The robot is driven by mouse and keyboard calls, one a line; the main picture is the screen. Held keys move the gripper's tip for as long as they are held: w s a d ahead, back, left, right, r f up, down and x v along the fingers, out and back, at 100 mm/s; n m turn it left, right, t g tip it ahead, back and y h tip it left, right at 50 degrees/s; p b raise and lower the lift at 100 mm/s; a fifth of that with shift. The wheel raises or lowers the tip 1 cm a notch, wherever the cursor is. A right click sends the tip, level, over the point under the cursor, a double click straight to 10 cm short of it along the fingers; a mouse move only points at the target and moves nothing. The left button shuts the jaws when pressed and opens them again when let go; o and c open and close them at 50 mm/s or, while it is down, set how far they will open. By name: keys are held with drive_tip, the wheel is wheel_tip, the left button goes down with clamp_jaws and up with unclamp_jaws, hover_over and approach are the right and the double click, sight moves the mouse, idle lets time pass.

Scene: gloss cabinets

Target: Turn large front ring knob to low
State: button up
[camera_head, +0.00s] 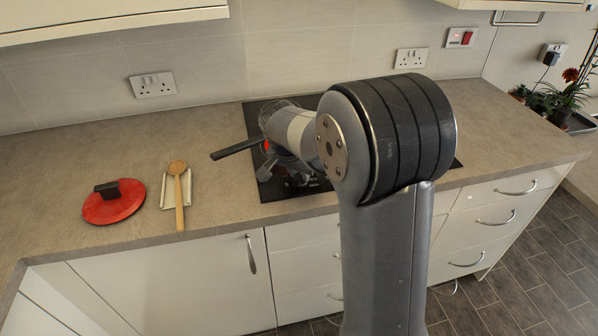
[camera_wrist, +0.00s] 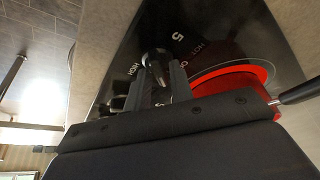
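The black hob (camera_head: 430,168) is set in the worktop, mostly behind my arm. In the wrist view, a metallic knob (camera_wrist: 157,66) stands on the hob's dark glass, with white markings including "HIGH" and "5" around it. My gripper (camera_wrist: 161,76) is at this knob, with its two dark fingers apart and the knob showing between their tips. I cannot tell if either finger touches it. More knobs (camera_wrist: 116,104) show to the left, partly hidden by my gripper. In the head view, my gripper (camera_head: 277,168) is low over the hob's left part; the knobs are not clear there.
A pan handle (camera_head: 236,149) sticks out left over the hob's edge, close to my gripper. A bright red round area (camera_wrist: 238,78) lies right of the fingers. A red lid (camera_head: 115,207) and wooden spoon (camera_head: 179,200) lie on the worktop (camera_head: 215,185) at left. Wall cupboards hang above.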

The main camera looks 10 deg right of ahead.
drive_tip(key=shift+o, duration=1)
drive_tip(key=v, duration=1)
drive_tip(key=shift+r, duration=0.35)
drive_tip(key=shift+s+a+f, duration=0.1)
drive_tip(key=x, duration=1)
drive_tip(key=shift+f, duration=0.25)
drive_tip(key=shift+r, duration=0.1)
